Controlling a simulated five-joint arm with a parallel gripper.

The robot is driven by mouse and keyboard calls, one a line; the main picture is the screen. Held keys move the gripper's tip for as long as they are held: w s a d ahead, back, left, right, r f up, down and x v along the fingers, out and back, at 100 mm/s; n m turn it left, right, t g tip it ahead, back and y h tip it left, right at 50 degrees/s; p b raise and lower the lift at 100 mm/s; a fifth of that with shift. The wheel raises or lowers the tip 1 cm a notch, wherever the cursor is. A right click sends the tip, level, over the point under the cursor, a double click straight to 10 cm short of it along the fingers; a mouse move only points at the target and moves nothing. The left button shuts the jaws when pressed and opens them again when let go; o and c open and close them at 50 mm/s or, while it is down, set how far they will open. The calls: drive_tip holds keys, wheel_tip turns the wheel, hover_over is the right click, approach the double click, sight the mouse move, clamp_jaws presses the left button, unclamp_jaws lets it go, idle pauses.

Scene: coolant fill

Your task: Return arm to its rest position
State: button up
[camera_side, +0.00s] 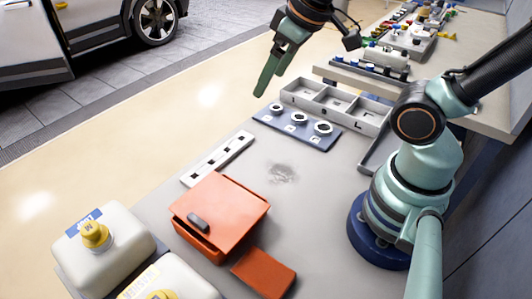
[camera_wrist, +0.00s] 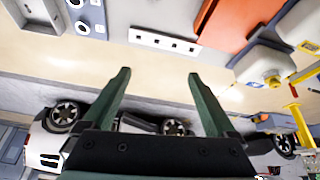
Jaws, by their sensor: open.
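My gripper (camera_side: 269,75) hangs in the air at the upper middle of the side view, beyond the far edge of the grey bench. In the wrist view its two green fingers (camera_wrist: 158,75) stand wide apart with nothing between them. My arm's base stands at the right of the bench in the side view, and part of the arm between base and gripper is out of frame.
The bench holds an orange box (camera_side: 222,212), white jugs with yellow caps (camera_side: 110,240), a white strip (camera_side: 217,159), a blue plate with rings (camera_side: 297,128) and a grey compartment tray (camera_side: 335,107). A second bench with parts (camera_side: 385,62) stands behind. Bare bench lies mid-table.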

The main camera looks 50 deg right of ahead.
drive_tip(key=shift+s+d+m+t, duration=0.15)
drive_tip(key=shift+s+d+m, duration=0.05)
drive_tip(key=shift+d+m, duration=0.25)
drive_tip(key=shift+s+d+m+t, duration=0.15)
drive_tip(key=shift+d+m, duration=0.2)
drive_tip(key=shift+d, duration=0.15)
